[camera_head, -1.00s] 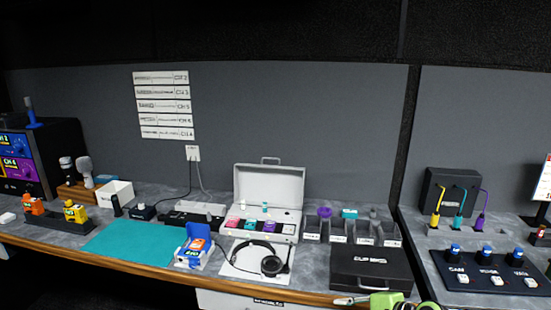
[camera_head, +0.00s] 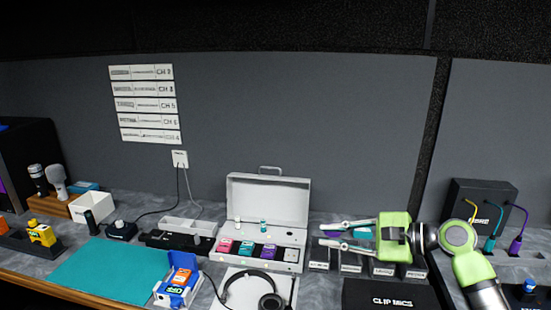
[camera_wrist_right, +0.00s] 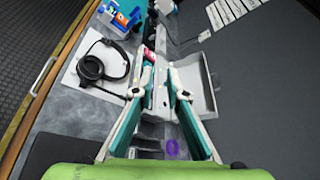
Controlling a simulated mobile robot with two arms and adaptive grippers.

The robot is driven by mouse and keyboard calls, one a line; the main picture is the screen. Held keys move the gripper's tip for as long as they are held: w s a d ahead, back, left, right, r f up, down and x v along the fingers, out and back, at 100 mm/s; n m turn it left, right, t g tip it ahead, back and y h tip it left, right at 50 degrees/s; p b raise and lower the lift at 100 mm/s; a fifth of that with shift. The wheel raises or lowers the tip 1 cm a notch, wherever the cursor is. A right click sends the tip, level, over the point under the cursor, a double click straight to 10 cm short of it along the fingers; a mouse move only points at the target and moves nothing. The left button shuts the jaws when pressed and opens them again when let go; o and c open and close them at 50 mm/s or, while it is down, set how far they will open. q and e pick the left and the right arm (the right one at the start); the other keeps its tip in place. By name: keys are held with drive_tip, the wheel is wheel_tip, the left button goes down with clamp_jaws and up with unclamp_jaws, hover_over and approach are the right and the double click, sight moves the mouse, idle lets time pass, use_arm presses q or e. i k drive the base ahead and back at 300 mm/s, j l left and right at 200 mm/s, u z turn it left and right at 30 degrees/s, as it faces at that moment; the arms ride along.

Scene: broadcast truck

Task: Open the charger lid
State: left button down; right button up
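A white case (camera_head: 290,256) with pink, teal and purple packs in its base stands at mid-bench; I take it as the charger. Its lid (camera_head: 268,198) stands raised at the back, leaning upright, with a handle on top. My right gripper (camera_head: 323,235) is open and empty, just right of the case, its fingers pointing left towards it. In the right wrist view my gripper (camera_wrist_right: 161,82) has its two fingers apart, with the lid (camera_wrist_right: 208,88) beyond the right-hand finger. I cannot tell whether a finger touches the case. My left gripper is not in view.
Grey labelled bins (camera_head: 350,264) stand below my right gripper, with a black CLIP MICS case (camera_head: 390,296) in front. A headset (camera_head: 270,301) lies before the white case. A blue box with an orange pack (camera_head: 178,287) sits left. The teal mat (camera_head: 110,270) is clear.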

sight(280, 201)
drive_tip(key=i, duration=1.2)
